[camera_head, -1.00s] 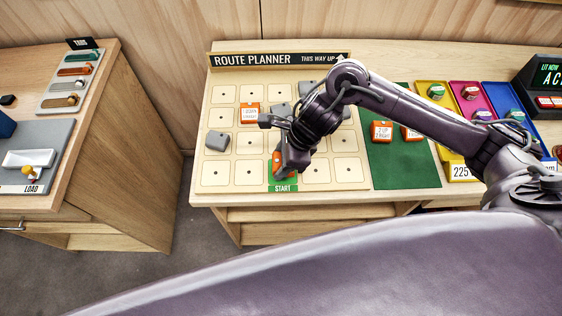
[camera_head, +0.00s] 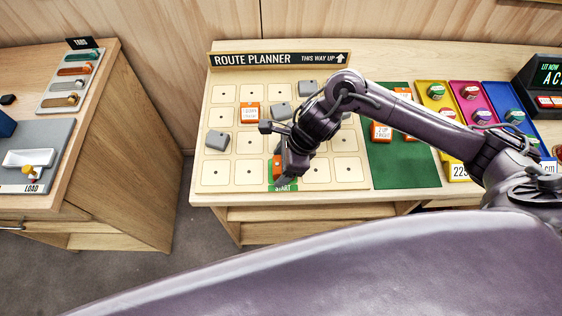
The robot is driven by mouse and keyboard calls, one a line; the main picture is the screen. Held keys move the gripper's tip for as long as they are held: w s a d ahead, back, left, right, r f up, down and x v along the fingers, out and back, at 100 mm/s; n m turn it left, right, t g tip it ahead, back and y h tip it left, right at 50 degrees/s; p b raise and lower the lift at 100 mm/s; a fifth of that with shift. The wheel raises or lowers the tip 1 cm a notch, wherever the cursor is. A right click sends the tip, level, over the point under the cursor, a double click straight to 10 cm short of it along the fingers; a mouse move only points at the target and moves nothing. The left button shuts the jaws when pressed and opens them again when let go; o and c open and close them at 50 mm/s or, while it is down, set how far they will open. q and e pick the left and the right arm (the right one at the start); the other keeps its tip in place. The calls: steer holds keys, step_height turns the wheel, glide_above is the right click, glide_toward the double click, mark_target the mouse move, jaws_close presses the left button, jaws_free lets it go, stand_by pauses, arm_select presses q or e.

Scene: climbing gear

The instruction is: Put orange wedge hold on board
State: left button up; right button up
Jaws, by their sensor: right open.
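The route planner board (camera_head: 210,178) lies on the table, a grid of pale squares with a green START square at the front. An orange wedge hold (camera_head: 277,166) is at the START square, partly hidden by my right gripper (camera_head: 287,180). The gripper is open and low over that square, right beside the hold; whether it touches the hold cannot be told. Another orange hold (camera_head: 250,112) with a white label sits on a square further back. More orange holds (camera_head: 381,131) lie on the green mat (camera_head: 400,168), partly behind my arm. My left gripper is not in view.
Grey holds (camera_head: 217,140) occupy some board squares; another grey hold (camera_head: 280,111) is further back. Yellow, pink and blue trays (camera_head: 437,120) stand at the right with small holds. A separate cabinet (camera_head: 115,150) stands at the left across a gap. Several front squares are bare.

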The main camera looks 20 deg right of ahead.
steer(key=v, duration=1.2)
steer(key=shift+b, duration=0.35)
